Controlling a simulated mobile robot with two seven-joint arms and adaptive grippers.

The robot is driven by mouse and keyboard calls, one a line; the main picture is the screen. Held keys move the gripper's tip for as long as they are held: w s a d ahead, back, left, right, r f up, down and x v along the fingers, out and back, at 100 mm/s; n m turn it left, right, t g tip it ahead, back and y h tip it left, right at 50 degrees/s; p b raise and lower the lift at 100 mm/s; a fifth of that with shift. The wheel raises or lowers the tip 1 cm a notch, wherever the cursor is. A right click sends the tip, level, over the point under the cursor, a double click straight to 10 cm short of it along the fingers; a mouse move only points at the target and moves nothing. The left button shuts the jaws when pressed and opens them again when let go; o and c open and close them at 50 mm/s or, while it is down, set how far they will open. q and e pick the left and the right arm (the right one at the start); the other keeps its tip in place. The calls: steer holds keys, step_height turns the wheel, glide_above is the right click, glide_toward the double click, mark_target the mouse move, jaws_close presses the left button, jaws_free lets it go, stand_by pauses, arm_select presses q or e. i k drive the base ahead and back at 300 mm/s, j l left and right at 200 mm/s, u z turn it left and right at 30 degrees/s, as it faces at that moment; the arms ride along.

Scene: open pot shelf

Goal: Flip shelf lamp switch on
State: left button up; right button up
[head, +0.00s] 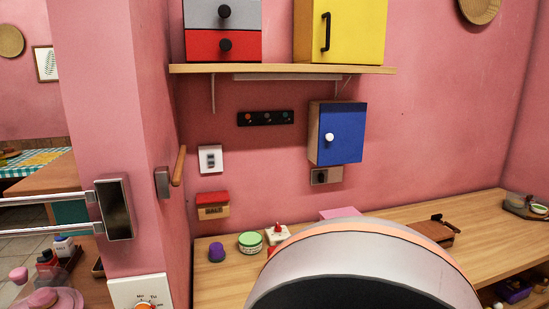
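A wooden wall shelf (362,70) runs across the pink wall. A slim white strip (287,77), which looks like the shelf lamp, is fixed under it; I cannot tell whether it is lit. A white wall plate with a small switch (210,159) is on the wall below the shelf's left end. Its switch position is too small to tell. A second, darker switch or socket plate (320,176) sits under the blue cabinet. I cannot tell which one works the lamp. Neither of my grippers is in view.
A blue cabinet (345,133) and black hook strip (265,118) hang below the shelf. A wooden handle (179,166) juts out left of the white plate. A large rounded pale shape (335,250) blocks the lower middle. Small items stand on the wooden counter (480,216).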

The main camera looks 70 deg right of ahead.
mark_target(210, 157)
steer(key=z, duration=1.9)
steer(key=k+l+u, duration=0.1)
steer(key=u, duration=0.15)
steer(key=k+l+u, duration=0.25)
steer(key=i+j, duration=0.1)
